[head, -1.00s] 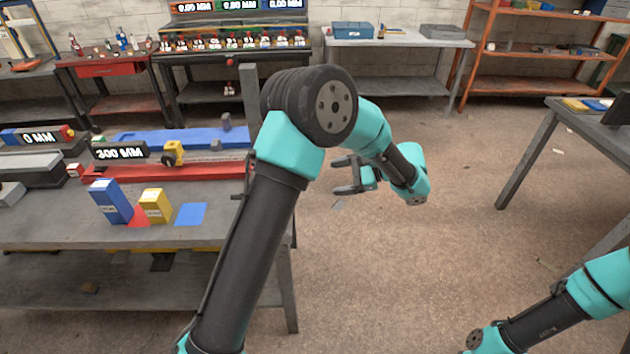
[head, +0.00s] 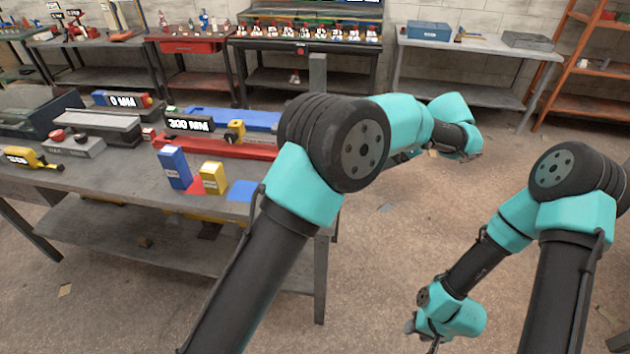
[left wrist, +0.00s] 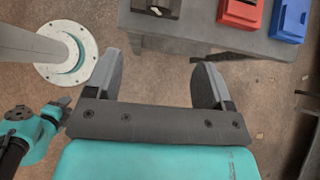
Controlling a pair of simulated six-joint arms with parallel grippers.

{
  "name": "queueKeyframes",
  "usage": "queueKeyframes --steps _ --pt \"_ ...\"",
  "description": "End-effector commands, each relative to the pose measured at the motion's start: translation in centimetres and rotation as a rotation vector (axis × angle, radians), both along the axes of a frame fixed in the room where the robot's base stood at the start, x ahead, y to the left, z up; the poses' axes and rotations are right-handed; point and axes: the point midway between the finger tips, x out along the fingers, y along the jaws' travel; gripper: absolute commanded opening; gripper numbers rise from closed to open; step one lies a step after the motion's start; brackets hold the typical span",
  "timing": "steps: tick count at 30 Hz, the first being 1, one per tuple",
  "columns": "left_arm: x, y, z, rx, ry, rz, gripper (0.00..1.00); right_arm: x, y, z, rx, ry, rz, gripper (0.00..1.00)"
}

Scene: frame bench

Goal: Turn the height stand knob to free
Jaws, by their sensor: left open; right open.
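I cannot make out the height stand knob for certain in any view. A grey upright post (head: 318,74) rises behind the bench's right end, partly hidden by my left arm. My left gripper (left wrist: 160,82) is open and empty in the left wrist view, its fingers apart above the floor, short of a bench edge. In the head view it is hidden behind its own arm, right of the bench. My right gripper (head: 420,336) is low at the bottom of the head view, above the floor and away from the bench, small and partly hidden; it is open.
The grey bench (head: 110,190) holds a blue box (head: 174,167), a yellow box (head: 213,178), a blue mat (head: 242,190), a 300 MM display (head: 190,124) and a yellow tool (head: 32,159). Another table (head: 480,42) stands behind. Open floor lies right of the bench.

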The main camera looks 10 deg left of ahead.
Motion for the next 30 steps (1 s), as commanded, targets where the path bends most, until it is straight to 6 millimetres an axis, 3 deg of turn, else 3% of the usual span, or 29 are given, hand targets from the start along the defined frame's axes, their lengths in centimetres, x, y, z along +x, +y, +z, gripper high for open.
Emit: queueKeyframes --steps 14,30 --pt "0.1 1.2 -1.1 0.003 0.002 0.004 0.76 0.0 0.0 0.0 0.000 0.000 0.000 0.43" --pt "0.3 7.4 -7.2 0.003 0.002 0.005 0.76 0.0 0.0 0.0 0.000 0.000 0.000 0.43"
